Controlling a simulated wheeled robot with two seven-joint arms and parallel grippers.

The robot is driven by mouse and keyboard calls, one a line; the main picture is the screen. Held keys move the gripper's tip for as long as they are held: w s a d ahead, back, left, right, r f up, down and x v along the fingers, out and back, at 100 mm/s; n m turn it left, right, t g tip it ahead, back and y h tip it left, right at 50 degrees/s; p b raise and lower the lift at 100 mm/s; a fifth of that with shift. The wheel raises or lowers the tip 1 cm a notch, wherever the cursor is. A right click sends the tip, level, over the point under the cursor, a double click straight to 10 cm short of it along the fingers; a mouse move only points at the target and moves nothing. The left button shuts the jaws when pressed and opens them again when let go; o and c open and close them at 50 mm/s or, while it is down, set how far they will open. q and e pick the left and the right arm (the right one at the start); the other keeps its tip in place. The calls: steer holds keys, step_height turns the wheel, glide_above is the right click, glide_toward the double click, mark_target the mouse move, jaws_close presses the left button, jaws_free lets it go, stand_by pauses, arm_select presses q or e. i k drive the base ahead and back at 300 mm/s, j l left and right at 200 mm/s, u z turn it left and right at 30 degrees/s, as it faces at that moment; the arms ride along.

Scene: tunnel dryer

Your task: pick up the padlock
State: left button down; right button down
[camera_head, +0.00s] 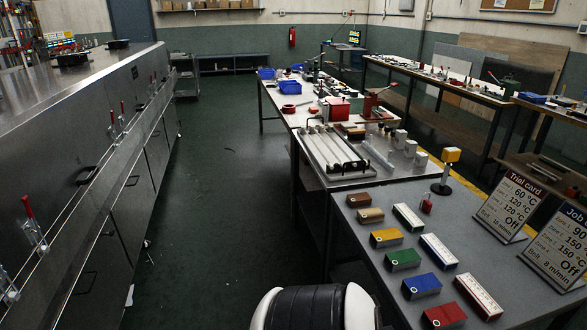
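A small red object with a thin grey loop on top, which looks like the padlock (426,205), stands on the grey table (372,221) in the right half of the head view. Neither of my grippers is in view.
Coloured blocks, including a yellow one (386,237) and a green one (403,259), and white strips (438,251) lie in front. A yellow-headed post (446,170) stands behind. Sign boards (507,207) stand at right. The aisle floor (215,215) is mostly clear.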

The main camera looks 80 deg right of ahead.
mark_target(427, 205)
steer(key=z, duration=3.5)
